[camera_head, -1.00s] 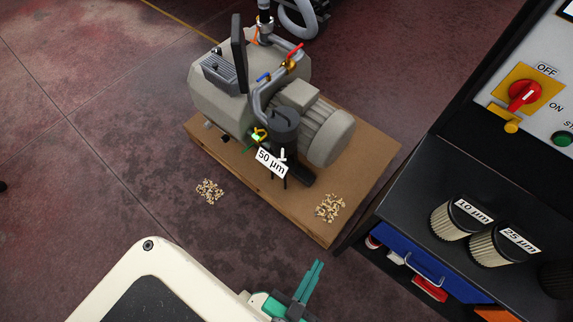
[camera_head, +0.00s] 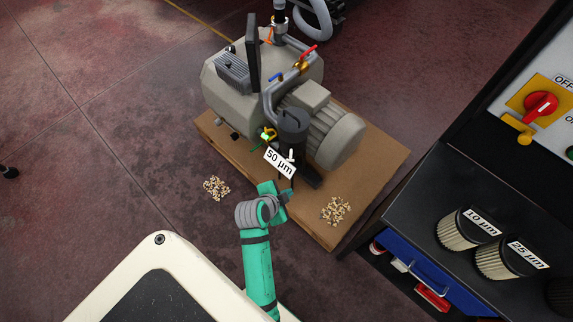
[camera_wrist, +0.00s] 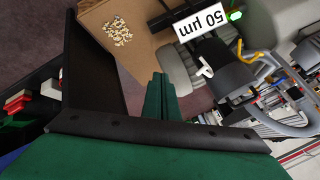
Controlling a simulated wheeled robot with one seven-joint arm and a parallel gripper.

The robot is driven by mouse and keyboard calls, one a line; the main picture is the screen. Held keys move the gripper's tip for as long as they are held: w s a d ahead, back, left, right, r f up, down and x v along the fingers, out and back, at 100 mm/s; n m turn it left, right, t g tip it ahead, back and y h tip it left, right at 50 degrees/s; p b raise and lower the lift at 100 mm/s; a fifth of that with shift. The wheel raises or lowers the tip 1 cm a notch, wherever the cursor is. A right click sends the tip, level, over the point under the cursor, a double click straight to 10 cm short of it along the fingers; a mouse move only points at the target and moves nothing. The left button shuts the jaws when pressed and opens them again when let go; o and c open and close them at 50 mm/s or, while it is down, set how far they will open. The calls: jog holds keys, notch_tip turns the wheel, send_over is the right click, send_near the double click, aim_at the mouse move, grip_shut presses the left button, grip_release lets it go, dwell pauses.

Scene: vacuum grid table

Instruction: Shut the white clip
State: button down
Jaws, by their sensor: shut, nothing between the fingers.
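The small white clip (camera_head: 291,156) stands upright against the dark filter housing (camera_head: 293,127) on the pump, just above the 50 µm label (camera_head: 280,161). In the head view, my green arm reaches up to just below the label. The gripper looks apart from the clip there, and its fingertips are largely hidden.
The grey pump (camera_head: 320,130) sits on a wooden base (camera_head: 378,165). Small beige pieces lie in piles on the floor (camera_head: 216,188) and the base (camera_head: 335,210). A dark cabinet (camera_head: 430,200) with spare filters (camera_head: 470,228) stands to the right. A green light (camera_wrist: 235,16) shows beside the label.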

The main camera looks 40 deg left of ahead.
jog(key=a+r+m+h, duration=0.1)
jog(key=a+r+m, duration=0.25)
jog(key=a, duration=0.35)
jog(key=w+a+f, duration=0.1)
jog(key=w+f, duration=0.6)
jog(key=w, duration=0.3)
jog(key=shift+a+n+h, duration=0.1)
jog(key=shift+n+h, duration=0.15)
jog(key=shift+h, duration=0.05)
